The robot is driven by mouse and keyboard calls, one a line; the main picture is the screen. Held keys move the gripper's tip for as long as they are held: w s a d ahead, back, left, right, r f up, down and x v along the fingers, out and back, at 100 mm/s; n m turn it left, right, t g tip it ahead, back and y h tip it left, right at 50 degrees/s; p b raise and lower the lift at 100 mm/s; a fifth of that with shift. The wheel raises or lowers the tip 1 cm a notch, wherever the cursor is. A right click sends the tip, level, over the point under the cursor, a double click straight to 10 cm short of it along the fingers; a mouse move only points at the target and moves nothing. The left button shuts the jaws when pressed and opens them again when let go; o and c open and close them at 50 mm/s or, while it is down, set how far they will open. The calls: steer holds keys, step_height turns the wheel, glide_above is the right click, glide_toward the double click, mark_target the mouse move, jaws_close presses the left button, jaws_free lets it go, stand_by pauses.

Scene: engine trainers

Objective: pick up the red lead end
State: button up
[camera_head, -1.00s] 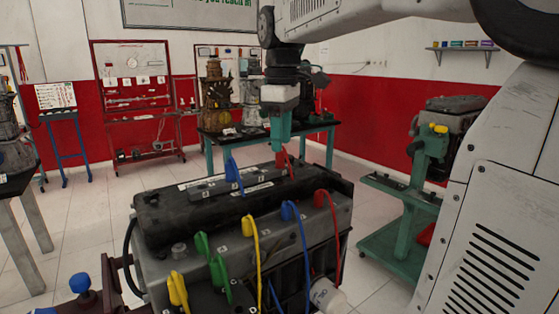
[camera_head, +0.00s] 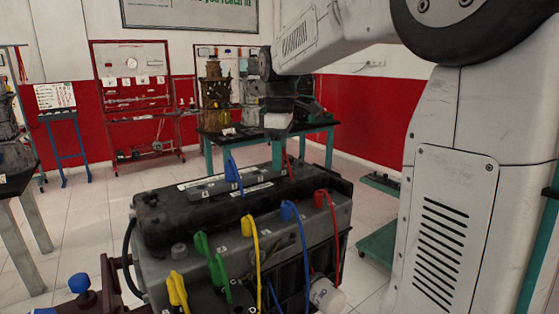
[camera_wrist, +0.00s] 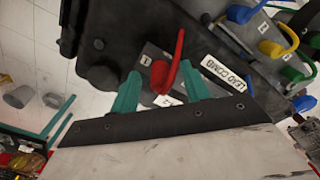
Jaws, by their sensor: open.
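A red lead end (camera_wrist: 162,76) sits upright on the engine block beside a tag marked 1. In the wrist view it lies between the two teal fingers of my gripper (camera_wrist: 160,88), which are apart with a gap on each side. I cannot tell whether a finger touches it. In the head view this red lead end (camera_head: 289,165) shows as a thin strip at the far side of the engine's top, below my gripper. My fingers are not clear there. A second red lead end (camera_head: 321,198) is plugged in at the near right of the engine.
A bench (camera_head: 322,126) stands behind.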

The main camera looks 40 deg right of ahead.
steer(key=shift+c, duration=0.4)
jaws_close()
steer(key=shift+r, duration=0.6)
step_height(320, 180, up, 2)
steer(key=shift+r, duration=0.15)
steer(key=s+a, duration=0.1)
steer(key=s, duration=0.6)
steer(key=s+a+r, duration=0.1)
steer(key=s+a, duration=0.1)
steer(key=s, duration=0.6)
steer(key=shift+s+a+r, duration=0.25)
steer(key=shift+s, duration=0.05)
